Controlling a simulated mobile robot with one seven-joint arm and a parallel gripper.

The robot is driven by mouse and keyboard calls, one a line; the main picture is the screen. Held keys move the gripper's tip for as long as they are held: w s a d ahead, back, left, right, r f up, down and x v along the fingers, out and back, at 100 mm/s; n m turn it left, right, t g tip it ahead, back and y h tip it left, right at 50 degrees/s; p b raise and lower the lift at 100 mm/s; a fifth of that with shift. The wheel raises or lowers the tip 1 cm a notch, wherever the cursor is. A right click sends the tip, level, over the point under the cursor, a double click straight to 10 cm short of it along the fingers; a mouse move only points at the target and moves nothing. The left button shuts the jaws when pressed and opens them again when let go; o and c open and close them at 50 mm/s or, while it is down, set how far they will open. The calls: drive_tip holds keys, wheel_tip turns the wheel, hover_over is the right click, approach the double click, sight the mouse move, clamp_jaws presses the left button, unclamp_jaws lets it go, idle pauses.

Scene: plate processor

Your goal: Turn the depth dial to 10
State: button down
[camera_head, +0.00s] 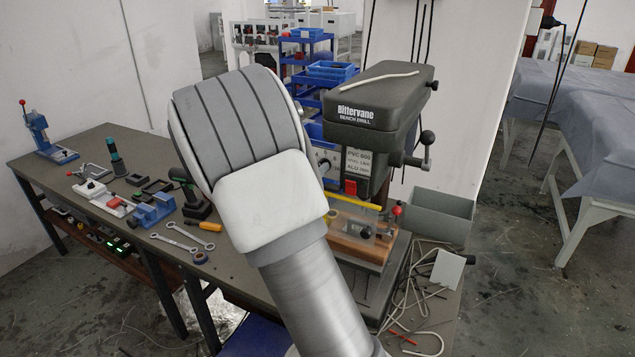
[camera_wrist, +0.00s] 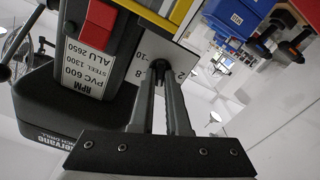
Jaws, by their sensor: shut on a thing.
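The bench drill (camera_head: 375,105) stands on the bench, with a white dial plate on its left side. In the head view my gripper is hidden behind my arm.
A red switch (camera_wrist: 101,16) and a speed label (camera_wrist: 90,62) are beside the dial. A yellow bar (camera_head: 352,200) is below the drill head. Tools, including wrenches (camera_head: 180,240) and a screwdriver, lie on the bench at left. Blue bins (camera_head: 330,70) stand behind.

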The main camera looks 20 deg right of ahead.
drive_tip(key=shift+f+m+b, duration=0.2)
drive_tip(key=shift+m+b, duration=11.8)
drive_tip(key=shift+b, duration=0.6)
drive_tip(key=shift+r+m, duration=0.1)
drive_tip(key=shift+m, duration=0.2)
drive_tip(key=c, duration=0.9)
unclamp_jaws()
drive_tip(key=p+v, duration=0.1)
drive_tip(key=v, duration=1.6)
drive_tip(key=shift+s+p, duration=0.25)
drive_tip(key=shift+p, duration=0.15)
drive_tip(key=shift+w+a, duration=0.1)
drive_tip(key=shift+a, duration=0.05)
